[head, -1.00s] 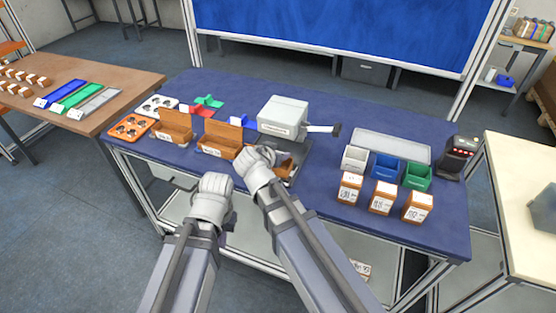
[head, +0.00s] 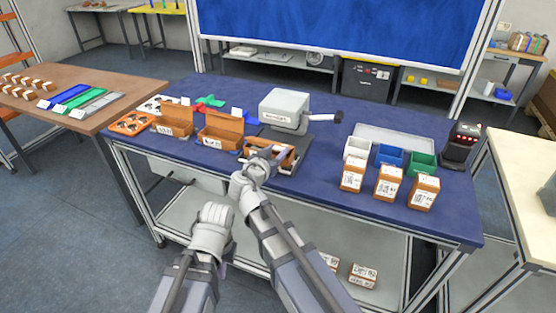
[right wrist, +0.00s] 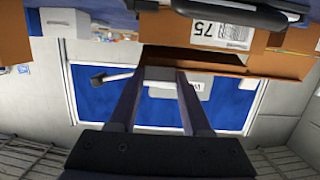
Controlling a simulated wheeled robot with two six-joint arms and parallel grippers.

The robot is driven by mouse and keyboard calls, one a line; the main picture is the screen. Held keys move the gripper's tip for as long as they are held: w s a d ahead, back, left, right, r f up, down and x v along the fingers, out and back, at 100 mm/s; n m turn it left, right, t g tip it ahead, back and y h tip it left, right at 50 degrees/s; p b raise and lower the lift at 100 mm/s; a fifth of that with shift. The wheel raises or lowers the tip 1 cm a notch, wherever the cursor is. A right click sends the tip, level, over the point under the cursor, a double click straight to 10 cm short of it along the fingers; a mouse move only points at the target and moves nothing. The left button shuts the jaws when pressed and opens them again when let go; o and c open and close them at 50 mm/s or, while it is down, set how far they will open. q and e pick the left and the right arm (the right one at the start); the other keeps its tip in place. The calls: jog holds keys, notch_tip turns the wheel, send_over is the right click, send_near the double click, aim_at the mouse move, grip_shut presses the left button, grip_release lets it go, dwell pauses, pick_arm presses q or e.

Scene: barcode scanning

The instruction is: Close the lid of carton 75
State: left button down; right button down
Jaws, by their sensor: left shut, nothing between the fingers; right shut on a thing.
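Carton 75 is a brown box with a white "75" label (right wrist: 208,32), shown upside down in the right wrist view. My left gripper (head: 222,222) is shut and empty, in front of the table edge.
The grey machine (head: 284,110) with a side handle stands behind the carton. Two open brown cartons (head: 176,120) are to the left. White, blue and green bins (head: 389,155), three closed cartons (head: 389,183) and a black scanner device (head: 461,145) are to the right.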

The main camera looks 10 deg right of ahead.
jog(key=shift+s+a+f+t+b, duration=0.15)
jog(key=shift+f+b, duration=0.25)
jog(key=shift+b, duration=0.3)
jog(key=shift+s+f+t+b, duration=0.15)
jog(key=shift+f+b, duration=0.25)
jog(key=shift+b, duration=0.25)
jog(key=shift+s+a+f+b, duration=0.1)
jog(key=shift+f+b, duration=1.25)
jog(key=shift+f, duration=0.15)
jog(key=c, duration=0.7)
grip_release()
jog(key=shift+c, duration=0.2)
jog(key=shift+o, duration=2.1)
